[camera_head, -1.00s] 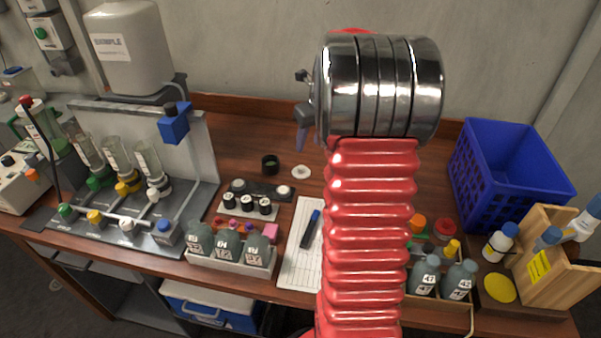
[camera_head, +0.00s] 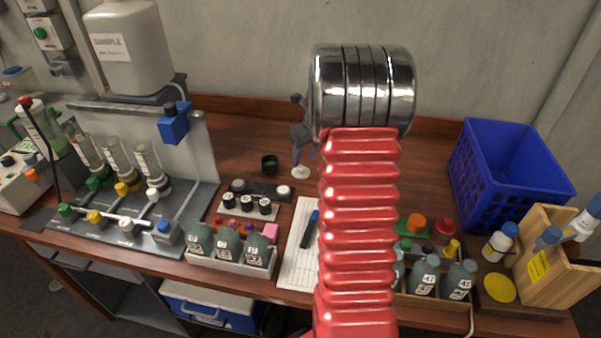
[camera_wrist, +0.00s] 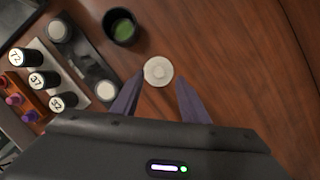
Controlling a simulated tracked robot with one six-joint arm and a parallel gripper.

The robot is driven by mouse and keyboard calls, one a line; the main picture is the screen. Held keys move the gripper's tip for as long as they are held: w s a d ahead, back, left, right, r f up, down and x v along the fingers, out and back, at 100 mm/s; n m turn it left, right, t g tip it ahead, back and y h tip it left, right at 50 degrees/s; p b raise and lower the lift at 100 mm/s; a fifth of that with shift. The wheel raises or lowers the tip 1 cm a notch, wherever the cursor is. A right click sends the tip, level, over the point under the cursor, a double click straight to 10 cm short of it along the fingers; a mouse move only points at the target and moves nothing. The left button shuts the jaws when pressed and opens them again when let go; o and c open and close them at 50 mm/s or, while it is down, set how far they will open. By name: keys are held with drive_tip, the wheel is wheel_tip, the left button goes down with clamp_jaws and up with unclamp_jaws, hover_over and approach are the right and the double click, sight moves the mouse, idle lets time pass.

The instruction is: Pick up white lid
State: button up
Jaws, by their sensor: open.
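The white lid (camera_wrist: 158,71) is a small round disc lying flat on the brown wooden bench. In the head view the white lid (camera_head: 300,172) lies right of a small dark cup, with my gripper's fingers over its far side. My gripper (camera_wrist: 160,88) is open and empty in the wrist view. Its two purple-grey fingers point toward the lid, one on each side of its near edge. In the head view my gripper (camera_head: 304,154) is small and partly hidden beside my arm. I cannot tell whether the fingertips touch the bench.
A dark cup (camera_wrist: 121,27) with green inside stands close to the lid. A dark holder (camera_wrist: 80,62) with white round pieces lies left of it, beside a rack of black-capped vials (camera_head: 247,205). The bench right of the lid is clear in the wrist view.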

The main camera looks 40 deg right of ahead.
sight(301, 167)
drive_tip(key=shift+x, duration=2.4)
drive_tip(key=shift+s+a, duration=0.1)
drive_tip(key=shift+c, duration=0.5)
clamp_jaws()
